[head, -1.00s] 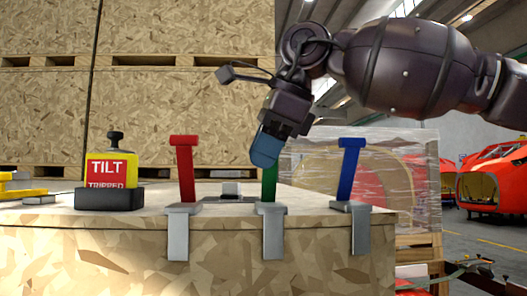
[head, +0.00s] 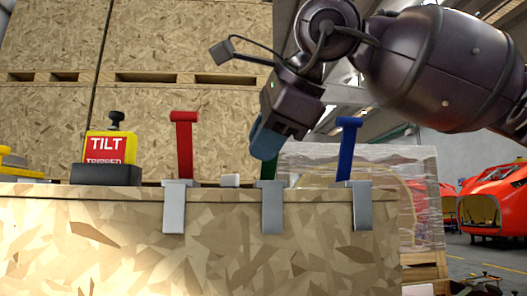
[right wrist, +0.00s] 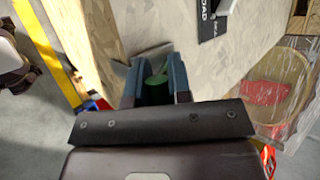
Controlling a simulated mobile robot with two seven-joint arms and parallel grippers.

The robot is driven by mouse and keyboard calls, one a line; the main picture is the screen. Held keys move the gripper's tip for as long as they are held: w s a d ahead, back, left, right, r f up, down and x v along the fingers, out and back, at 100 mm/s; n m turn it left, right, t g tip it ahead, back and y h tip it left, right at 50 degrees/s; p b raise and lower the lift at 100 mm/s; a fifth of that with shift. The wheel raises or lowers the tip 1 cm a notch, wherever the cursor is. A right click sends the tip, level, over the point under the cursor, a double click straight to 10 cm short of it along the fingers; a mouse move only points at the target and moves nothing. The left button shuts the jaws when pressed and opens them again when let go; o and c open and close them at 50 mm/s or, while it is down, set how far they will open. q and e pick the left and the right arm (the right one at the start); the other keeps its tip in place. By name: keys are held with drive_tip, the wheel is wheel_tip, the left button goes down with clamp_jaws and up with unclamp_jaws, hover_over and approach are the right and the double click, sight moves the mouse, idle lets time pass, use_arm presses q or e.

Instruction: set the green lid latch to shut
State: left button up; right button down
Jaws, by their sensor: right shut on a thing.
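The green latch (head: 269,171) stands at the crate lid's front edge, between the red latch (head: 183,145) and the blue latch (head: 347,150). My right gripper (head: 264,143) reaches down from the upper right and is shut on the green latch's upper part. Its blue-grey fingers hide the latch's top in the head view. In the right wrist view the green latch (right wrist: 156,82) shows between the two fingers (right wrist: 155,92). The latch's exact tilt is hard to tell. The red and blue latches stand nearly upright. My left gripper is not in view.
The latches have grey metal brackets over the edge of the chipboard crate (head: 110,235). A TILT indicator (head: 105,150) reading TRIPPED stands left on the lid. A plastic-wrapped load (head: 400,165) and red nosecones (head: 495,200) are behind at right.

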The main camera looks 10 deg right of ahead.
drive_tip(key=shift+s+f, duration=0.25)
drive_tip(key=shift+f, duration=0.4)
drive_tip(key=c, duration=1.1)
unclamp_jaws()
drive_tip(key=shift+o, duration=0.2)
drive_tip(key=shift+r, duration=0.1)
drive_tip(key=shift+s+d+r, duration=0.2)
drive_tip(key=shift+s+r, duration=0.2)
drive_tip(key=shift+r, duration=0.05)
drive_tip(key=v, duration=0.9)
drive_tip(key=shift+s, duration=0.3)
drive_tip(key=shift+d+r, duration=0.1)
